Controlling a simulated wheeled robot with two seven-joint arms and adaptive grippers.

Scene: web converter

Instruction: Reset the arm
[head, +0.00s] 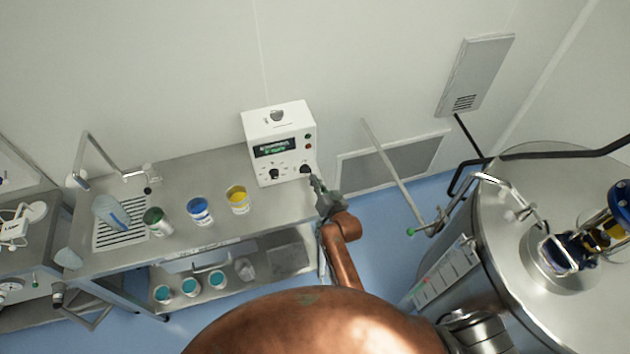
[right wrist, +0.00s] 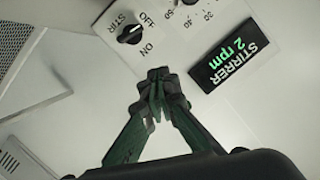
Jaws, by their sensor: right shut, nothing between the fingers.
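My right arm (head: 343,260) is copper-coloured and reaches up from the bottom of the head view. Its gripper (head: 318,184) is beside the lower right corner of a white control box (head: 290,145), close to a black knob (head: 306,169). In the right wrist view the gripper (right wrist: 157,85) is shut and empty, with its fingertips just short of the STIR knob (right wrist: 130,34), which has ON and OFF marks. The display (right wrist: 234,55) reads "STIRRER 2 rpm" in that view. I cannot tell whether the fingertips touch the panel. My left gripper is not in view.
The steel bench (head: 170,250) holds a blue-lidded jar (head: 200,211), a yellow-topped jar (head: 238,199), a green-lidded jar (head: 157,221) and a tilted clear container (head: 110,212). A large steel tank (head: 500,270) stands at the right. Blue floor (head: 385,225) is open between them.

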